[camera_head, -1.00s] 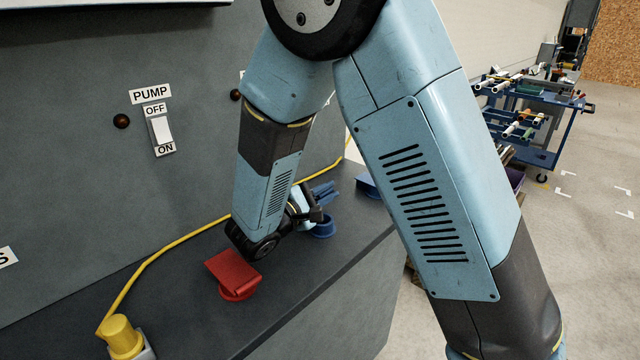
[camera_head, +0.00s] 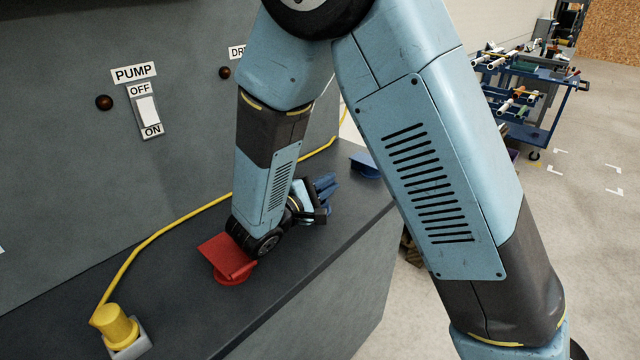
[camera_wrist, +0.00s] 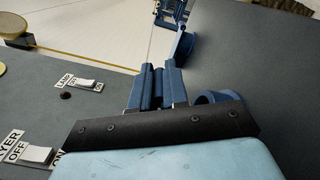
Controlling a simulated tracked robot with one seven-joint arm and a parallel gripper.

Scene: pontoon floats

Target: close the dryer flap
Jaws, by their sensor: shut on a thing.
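My gripper (camera_wrist: 158,78) has blue fingers, shut on a narrow blue piece that looks like the flap of the near blue round socket. That socket (camera_wrist: 220,97) shows partly in the wrist view, just right of the fingers; the black gripper body hides the rest. The dryer switch (camera_wrist: 38,155) is on the panel, at lower left in the wrist view. No label on a flap is readable.
A red flap (camera_head: 228,258) on a red base stands left of my wrist, very close to it. Another blue flap (camera_head: 365,165) lies farther along the bench (camera_head: 300,270). A yellow cap (camera_head: 117,326) and yellow cable are at left. A blue cart (camera_head: 540,100) stands beyond.

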